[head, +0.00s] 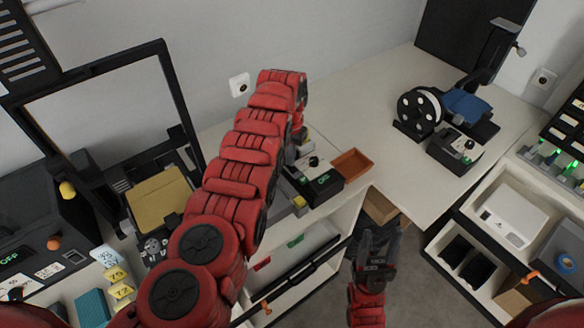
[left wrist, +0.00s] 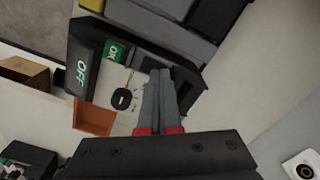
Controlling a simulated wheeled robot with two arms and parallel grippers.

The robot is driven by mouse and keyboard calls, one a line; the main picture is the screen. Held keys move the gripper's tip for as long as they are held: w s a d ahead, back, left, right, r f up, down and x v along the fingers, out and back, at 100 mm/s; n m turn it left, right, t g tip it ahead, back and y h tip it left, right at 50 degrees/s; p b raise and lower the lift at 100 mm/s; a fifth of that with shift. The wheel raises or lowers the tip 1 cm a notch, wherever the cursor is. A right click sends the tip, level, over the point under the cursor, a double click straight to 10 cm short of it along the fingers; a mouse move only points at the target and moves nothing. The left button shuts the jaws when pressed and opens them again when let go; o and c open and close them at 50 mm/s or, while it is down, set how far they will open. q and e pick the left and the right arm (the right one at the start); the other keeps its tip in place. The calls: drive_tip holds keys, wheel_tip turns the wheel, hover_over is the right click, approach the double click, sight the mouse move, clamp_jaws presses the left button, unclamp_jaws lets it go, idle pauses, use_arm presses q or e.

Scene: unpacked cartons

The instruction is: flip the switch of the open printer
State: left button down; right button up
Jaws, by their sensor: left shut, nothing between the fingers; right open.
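A black control box (head: 322,186) with a small green display sits on the white bench beyond my left arm. In the left wrist view the box (left wrist: 82,45) shows green OFF lettering and a green OK screen. A small black oval part (left wrist: 122,98), perhaps the switch, lies on its pale top plate. My left gripper (left wrist: 162,78) is shut and empty, its tips over the box to the right of that part; contact cannot be told. In the head view my arm mostly hides this gripper. My right gripper (head: 378,246) is open and empty, low before the bench.
An orange tray (head: 352,163) sits right beside the box. A black frame (head: 100,68) with a yellow plate (head: 160,204) stands left. A printer with a blue plate (head: 466,106) and spool (head: 419,112) stands at the back right. The bench between is clear.

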use_arm(q)
drive_tip(key=shift+f+b, duration=0.35)
drive_tip(key=shift+f, duration=0.15)
drive_tip(key=shift+s, duration=0.1)
wheel_tip(320, 180, up, 2)
drive_tip(key=shift+r+p, duration=0.2)
drive_tip(key=shift+p, duration=1)
drive_tip(key=shift+r+p, duration=1.9)
drive_tip(key=shift+r, duration=0.5)
drive_tip(key=shift+f, duration=0.1)
